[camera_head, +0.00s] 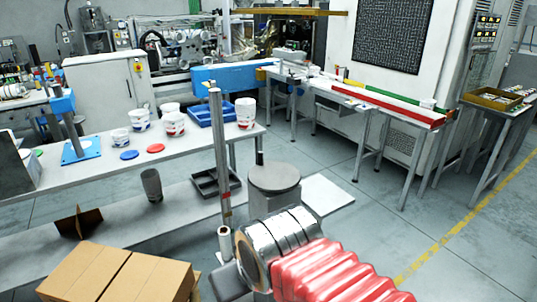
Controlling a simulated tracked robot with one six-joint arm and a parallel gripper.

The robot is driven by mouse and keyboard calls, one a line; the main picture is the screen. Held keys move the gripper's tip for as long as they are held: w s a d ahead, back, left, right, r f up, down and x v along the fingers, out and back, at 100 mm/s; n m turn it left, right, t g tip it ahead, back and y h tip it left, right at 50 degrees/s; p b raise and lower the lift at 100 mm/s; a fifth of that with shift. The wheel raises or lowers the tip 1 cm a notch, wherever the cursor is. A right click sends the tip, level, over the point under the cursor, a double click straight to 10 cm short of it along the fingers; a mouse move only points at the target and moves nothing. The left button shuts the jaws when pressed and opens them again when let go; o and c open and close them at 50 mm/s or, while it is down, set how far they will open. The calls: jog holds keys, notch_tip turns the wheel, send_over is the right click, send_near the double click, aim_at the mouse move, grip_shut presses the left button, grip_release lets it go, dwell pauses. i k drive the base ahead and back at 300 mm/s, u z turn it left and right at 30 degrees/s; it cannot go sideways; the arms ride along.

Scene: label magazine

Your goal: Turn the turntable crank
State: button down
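A round grey disc (275,177), which looks like the turntable, lies flat on a grey pedestal (282,199) near the middle of the view. A short dark upright peg (258,157) shows at its far left edge. It may be the crank handle, but I cannot tell how it is joined. A silver banded cylinder (283,234) and a red ribbed sleeve (335,272) fill the lower foreground, in front of the pedestal's lower part. I cannot make out gripper fingers anywhere.
A metal post (220,150) stands left of the turntable. A black tray (215,181) and a dark cup (151,186) are on the lower shelf. Cardboard boxes (120,273) sit at front left. White tubs (174,123) stand on the upper table. Floor at right is clear.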

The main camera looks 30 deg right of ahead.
aim_at(274, 177)
jog(key=i, duration=1)
